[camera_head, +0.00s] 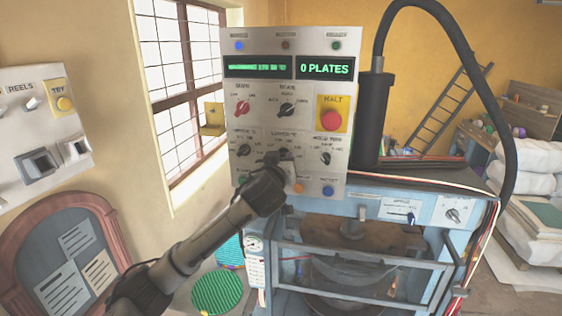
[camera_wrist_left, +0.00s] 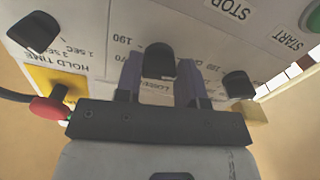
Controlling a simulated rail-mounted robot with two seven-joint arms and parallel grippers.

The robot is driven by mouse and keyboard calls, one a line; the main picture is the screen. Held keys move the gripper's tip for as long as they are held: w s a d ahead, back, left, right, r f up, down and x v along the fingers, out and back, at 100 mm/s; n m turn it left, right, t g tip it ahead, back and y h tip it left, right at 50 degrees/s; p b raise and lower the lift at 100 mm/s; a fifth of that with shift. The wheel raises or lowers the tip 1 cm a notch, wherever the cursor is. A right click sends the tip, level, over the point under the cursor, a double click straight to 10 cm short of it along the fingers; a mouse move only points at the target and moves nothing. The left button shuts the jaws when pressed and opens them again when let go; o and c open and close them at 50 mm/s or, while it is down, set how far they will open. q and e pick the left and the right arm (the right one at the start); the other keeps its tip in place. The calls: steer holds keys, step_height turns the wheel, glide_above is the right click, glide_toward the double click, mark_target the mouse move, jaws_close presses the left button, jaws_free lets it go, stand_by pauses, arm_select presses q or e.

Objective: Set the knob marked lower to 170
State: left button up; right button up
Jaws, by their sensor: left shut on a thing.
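The control panel (camera_head: 310,60) stands upright in the middle of the head view. My left gripper (camera_head: 280,158) is at its lower middle row, in front of the knob under the label that seems to read LOWER. In the left wrist view, the black lower knob (camera_wrist_left: 158,62) is between the two fingers of my left gripper (camera_wrist_left: 160,82), which is shut on it. Printed 190 and 70 show beside it, partly covered. The knob's pointer setting cannot be read. My right gripper is not in view.
A red HALT button (camera_head: 332,119) on yellow is up and right of the gripper. A black knob (camera_head: 325,158) is close to the right, and a blue button (camera_head: 327,190) is below it. The blue press (camera_head: 380,210) stands beneath. A thick black hose (camera_head: 505,110) arches at right.

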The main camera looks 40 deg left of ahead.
arm_select(q)
steer(key=shift+m, duration=0.3)
steer(key=shift+s+a+r+m+p, duration=0.15)
steer(key=shift+m+p, duration=3.05)
steer(key=shift+m, duration=1.95)
steer(key=shift+w+d+r+m+p, duration=0.15)
steer(key=shift+m+p, duration=3.05)
steer(key=shift+m, duration=2)
steer(key=shift+s+a+r+m+p, duration=0.15)
steer(key=shift+m+p, duration=3.05)
steer(key=shift+m, duration=1.95)
